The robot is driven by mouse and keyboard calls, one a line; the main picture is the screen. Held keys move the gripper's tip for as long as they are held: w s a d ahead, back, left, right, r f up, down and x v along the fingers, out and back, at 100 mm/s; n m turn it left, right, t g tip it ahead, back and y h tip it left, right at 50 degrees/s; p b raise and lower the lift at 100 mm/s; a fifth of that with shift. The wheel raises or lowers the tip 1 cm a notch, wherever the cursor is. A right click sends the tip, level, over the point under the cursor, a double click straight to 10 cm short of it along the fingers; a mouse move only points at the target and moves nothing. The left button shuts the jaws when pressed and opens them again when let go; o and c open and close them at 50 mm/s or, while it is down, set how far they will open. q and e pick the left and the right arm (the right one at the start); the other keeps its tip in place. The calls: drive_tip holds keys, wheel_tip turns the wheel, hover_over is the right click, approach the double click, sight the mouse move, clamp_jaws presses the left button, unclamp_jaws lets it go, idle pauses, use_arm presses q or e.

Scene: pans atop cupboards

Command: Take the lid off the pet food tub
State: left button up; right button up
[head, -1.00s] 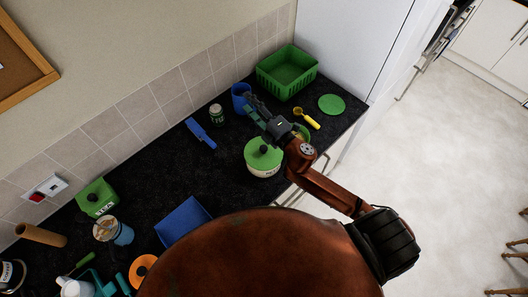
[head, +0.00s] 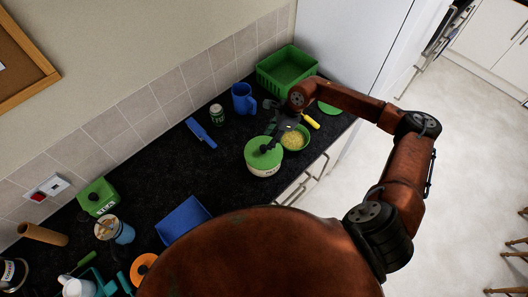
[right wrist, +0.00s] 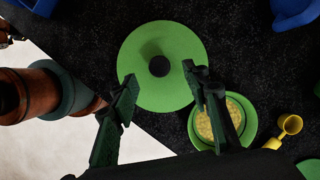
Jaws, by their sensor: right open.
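The cream tub (head: 264,170) stands on the dark worktop, its label too small to read surely. Its round green lid (head: 256,154) is on it, with a dark knob in the middle. In the right wrist view the lid (right wrist: 140,50) is seen from above, and its knob (right wrist: 159,66) lies just beyond the gap between my fingertips. My right gripper (right wrist: 163,82) is open and empty; in the head view the gripper (head: 274,125) is over the far right side of the tub, close to the knob. Contact cannot be told. My left gripper is not in view.
A green bowl of yellow food (head: 293,139) stands close to the tub's right, with a yellow scoop (head: 311,121) beyond it. A blue mug (head: 243,98), a jar (head: 217,113) and a green basket (head: 284,72) stand behind. A blue tray (head: 183,219) lies left, with bare worktop between.

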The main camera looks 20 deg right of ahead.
sight(264, 147)
drive_tip(key=p+x, duration=0.3)
drive_tip(key=x, duration=0.4)
drive_tip(key=shift+s+d, duration=0.1)
drive_tip(key=shift+s, duration=0.05)
drive_tip(key=shift+f, duration=0.3)
drive_tip(key=shift+c, duration=0.4)
clamp_jaws()
